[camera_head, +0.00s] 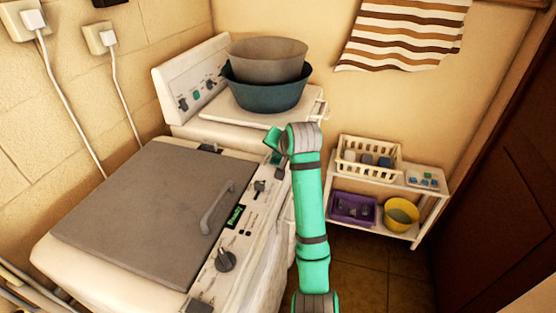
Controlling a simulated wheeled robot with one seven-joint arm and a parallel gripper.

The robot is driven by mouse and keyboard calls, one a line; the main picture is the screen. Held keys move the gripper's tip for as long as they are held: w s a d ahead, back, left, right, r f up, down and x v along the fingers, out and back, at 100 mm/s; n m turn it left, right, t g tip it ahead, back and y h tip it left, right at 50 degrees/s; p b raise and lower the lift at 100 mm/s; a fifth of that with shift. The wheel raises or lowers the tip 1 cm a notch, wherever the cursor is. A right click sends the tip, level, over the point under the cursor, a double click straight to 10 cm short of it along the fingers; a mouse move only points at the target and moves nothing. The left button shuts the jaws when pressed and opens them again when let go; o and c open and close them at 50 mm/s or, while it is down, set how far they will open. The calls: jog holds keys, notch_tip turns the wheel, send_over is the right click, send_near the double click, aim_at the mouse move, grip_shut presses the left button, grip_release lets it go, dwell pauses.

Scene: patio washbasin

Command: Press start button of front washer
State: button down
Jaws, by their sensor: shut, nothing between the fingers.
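The front washer (150,210) is the nearer white machine with a grey lid and a grey handle. Its control panel runs along the lid's right side, with a large dark knob (225,260), a green-lit display (234,217), small dark buttons (245,232) and another dark control (260,186). I cannot tell which control is the start button. My teal arm rises from the bottom, right of the panel, and bends near the panel's far end. My gripper's fingers are not visible; the arm's bend may hide them. No contact with the panel is visible.
A second washer (182,84) behind carries two stacked basins (268,82). A low white shelf (430,187) at right holds a cream basket (347,158), a purple bin (352,208) and a yellow bucket (401,214). A striped towel (405,30) hangs above. Brown floor shows beside my arm.

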jog(key=shift+a, duration=0.3)
jog(key=shift+f, duration=0.1)
